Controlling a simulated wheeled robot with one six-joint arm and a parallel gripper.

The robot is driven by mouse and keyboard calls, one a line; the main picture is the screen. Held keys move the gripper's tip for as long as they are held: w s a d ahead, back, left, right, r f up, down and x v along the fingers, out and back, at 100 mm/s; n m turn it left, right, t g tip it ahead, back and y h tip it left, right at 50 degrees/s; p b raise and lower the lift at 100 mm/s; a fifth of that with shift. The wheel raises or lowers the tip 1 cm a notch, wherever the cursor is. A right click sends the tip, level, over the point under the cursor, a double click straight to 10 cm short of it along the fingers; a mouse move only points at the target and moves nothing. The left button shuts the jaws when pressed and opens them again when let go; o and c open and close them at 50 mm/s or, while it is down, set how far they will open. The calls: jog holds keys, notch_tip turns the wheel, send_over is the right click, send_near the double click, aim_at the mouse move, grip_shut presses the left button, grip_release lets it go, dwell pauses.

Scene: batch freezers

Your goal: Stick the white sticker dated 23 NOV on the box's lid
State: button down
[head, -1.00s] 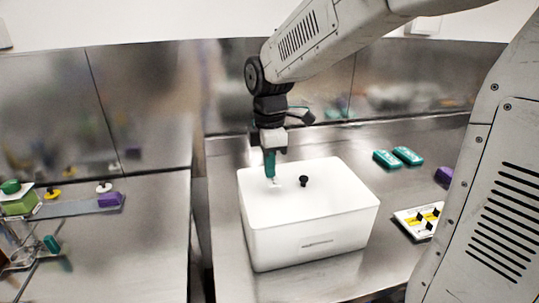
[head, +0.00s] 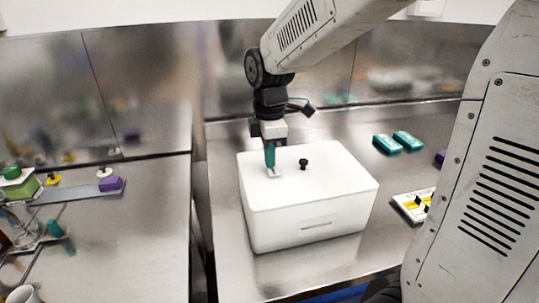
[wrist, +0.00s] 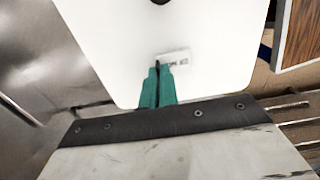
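The white box (head: 309,222) stands on the steel counter with its white lid (head: 330,185) on, a small black knob (head: 303,163) near the lid's middle. My gripper (head: 270,168) points down over the lid's left part, left of the knob. In the wrist view its teal fingers (wrist: 157,85) are close together, with a small dark tab between the tips. The white sticker (wrist: 174,59), with dark upside-down print that seems to read NOV 23, lies at the fingertips against the lid. It also shows in the head view (head: 274,174). I cannot tell whether it fully touches the lid.
A white tray (head: 407,207) with yellow pieces and black tabs is right of the box. Two teal blocks (head: 397,143) lie behind it. A purple block (head: 111,184) and other items sit on the left counter, across a gap.

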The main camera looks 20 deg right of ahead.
jog(key=shift+f, duration=0.35)
dwell(0.6)
jog(key=c, duration=1)
grip_release()
jog(key=shift+c, duration=0.2)
jog(key=shift+r, duration=0.15)
jog(key=shift+r, duration=3.4)
